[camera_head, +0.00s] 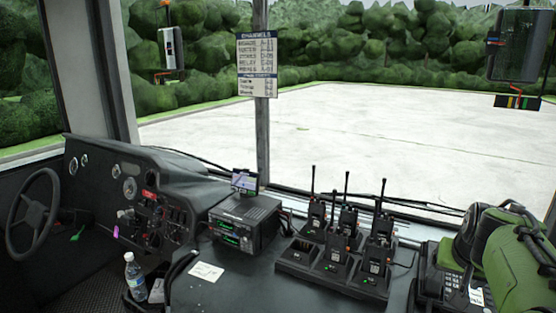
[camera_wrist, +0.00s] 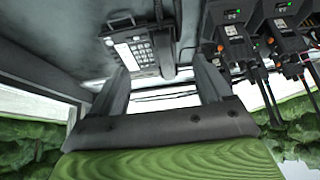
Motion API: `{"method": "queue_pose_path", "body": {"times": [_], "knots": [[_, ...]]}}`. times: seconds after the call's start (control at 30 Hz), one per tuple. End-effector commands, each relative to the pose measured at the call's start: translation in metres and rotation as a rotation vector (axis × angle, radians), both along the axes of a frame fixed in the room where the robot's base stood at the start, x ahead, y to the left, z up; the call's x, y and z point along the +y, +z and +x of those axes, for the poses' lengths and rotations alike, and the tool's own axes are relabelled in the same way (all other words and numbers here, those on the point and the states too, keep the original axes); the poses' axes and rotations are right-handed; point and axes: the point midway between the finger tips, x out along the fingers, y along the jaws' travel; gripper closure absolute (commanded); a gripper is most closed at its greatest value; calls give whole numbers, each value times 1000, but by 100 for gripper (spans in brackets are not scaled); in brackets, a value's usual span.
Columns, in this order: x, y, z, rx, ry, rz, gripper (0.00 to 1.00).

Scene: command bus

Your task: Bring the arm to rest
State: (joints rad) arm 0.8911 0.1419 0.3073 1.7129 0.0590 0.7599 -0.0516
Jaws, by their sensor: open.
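My gripper (camera_wrist: 160,68) shows in the wrist view with its two dark fingers spread apart and nothing between them. Past the fingertips is a desk phone (camera_wrist: 131,48) with a keypad, which also shows in the head view (camera_head: 480,297) at the lower right, partly covered by my arm. My green and grey arm (camera_head: 512,256) is folded at the right edge of the head view. My fingers do not show clearly there. The wrist view looks upside down, with the outdoor greenery at the bottom.
A charging dock (camera_head: 298,258) with several black handheld radios stands on the dark counter, left of my arm. A radio unit (camera_head: 244,222) with a small screen is further left. A bottle (camera_head: 135,278), a white note (camera_head: 206,271) and a steering wheel (camera_head: 33,213) are at the left.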

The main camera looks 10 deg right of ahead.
Motion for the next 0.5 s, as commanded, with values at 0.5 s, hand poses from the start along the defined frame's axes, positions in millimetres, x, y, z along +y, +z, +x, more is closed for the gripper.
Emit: {"method": "queue_pose_path", "body": {"times": [0.5], "knots": [[106, 15, -31, 40, 171, -40, 22]]}}
